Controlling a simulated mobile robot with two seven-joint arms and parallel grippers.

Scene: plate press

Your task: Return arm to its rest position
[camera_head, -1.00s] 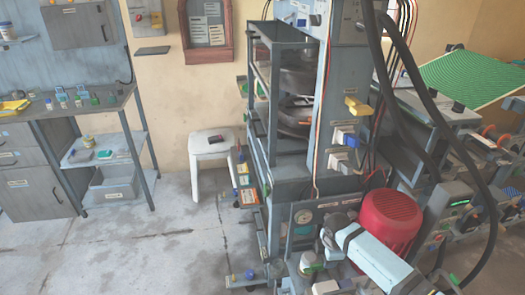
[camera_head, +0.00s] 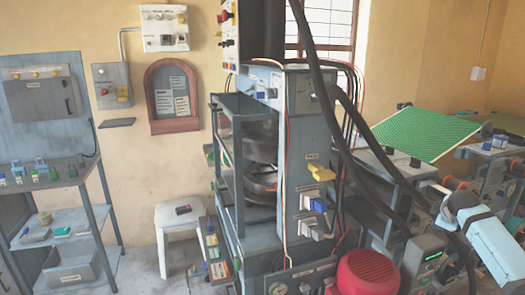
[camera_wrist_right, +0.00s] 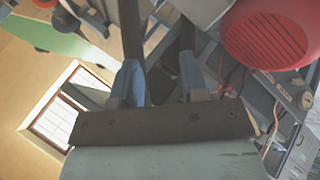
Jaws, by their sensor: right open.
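My right arm (camera_head: 495,250), pale blue with a dark band, comes in at the right edge of the head view. It is raised, to the right of the plate press (camera_head: 311,140), in front of the machinery there. In the right wrist view my right gripper (camera_wrist_right: 161,84) has its two blue fingers apart, with nothing between them. The press is a tall grey-blue frame with round dark plates (camera_head: 262,148) inside and a red domed motor (camera_head: 368,273) at its foot. The motor also shows at upper right in the wrist view (camera_wrist_right: 265,32). My left gripper is not in view.
Thick black hoses (camera_head: 318,75) hang between the press and my right arm. A green sheet (camera_head: 425,130) lies on machinery behind. A white stool (camera_head: 178,217) and a grey workbench (camera_head: 55,180) stand at left. A window (camera_head: 328,22) is at the back.

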